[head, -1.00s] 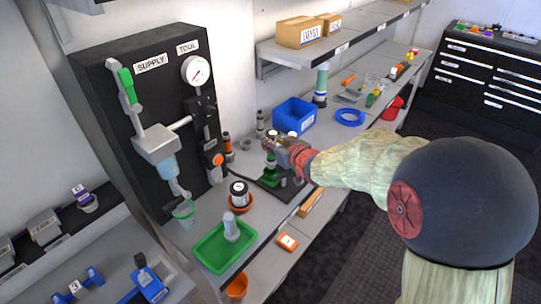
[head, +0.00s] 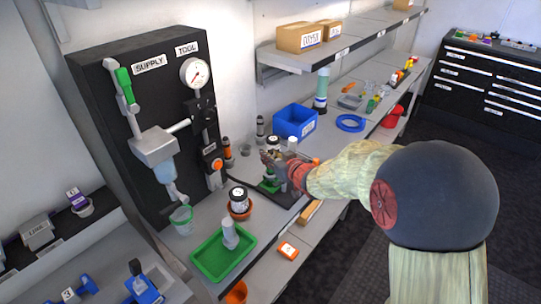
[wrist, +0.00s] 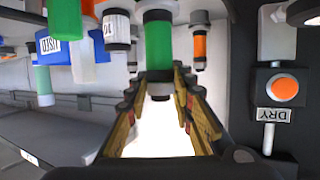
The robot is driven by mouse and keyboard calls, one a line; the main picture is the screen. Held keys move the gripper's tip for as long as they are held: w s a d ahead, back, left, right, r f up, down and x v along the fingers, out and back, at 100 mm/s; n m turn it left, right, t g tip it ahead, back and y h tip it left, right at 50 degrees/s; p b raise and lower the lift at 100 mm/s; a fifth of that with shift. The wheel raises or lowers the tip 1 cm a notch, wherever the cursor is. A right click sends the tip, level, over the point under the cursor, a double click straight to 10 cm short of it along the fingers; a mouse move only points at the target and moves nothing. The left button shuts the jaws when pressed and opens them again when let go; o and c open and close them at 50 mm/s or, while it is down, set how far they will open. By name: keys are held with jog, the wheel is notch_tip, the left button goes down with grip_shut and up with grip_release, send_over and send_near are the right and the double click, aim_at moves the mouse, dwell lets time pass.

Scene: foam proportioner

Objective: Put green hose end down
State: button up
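Orange-banded fittings (head: 227,152) stand behind, beside the black supply panel (head: 100,110). A blue bin (head: 294,121) and blue ring (head: 351,123) lie farther along the bench.

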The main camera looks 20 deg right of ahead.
jog(key=o, duration=0.4)
jog(key=shift+r, duration=0.15)
jog(key=shift+r, duration=0.2)
jog(key=s+d+r+m+g+h+p, duration=0.1)
jog(key=s+d+r+h, duration=0.1)
jog(key=s+r, duration=0.35)
jog(key=s+d+r+m+g+h+p, duration=0.1)
jog(key=s+d+r+p, duration=0.1)
jog(key=s, duration=0.7)
jog(key=s+d+r+m+g+h+p, duration=0.1)
jog(key=s+d+r+h, duration=0.2)
jog(key=s, duration=0.5)
jog(key=s+a+g+y, duration=0.1)
jog(key=s+a+g, duration=0.1)
jog(key=s, duration=0.7)
jog(key=s+a+g+y, duration=0.1)
jog(key=s+a+g, duration=0.2)
jog(key=s, duration=0.6)
jog(key=shift+s+a+r+y, duration=0.2)
jog(key=shift+a+r+y, duration=0.2)
jog(key=shift+a, duration=0.6)
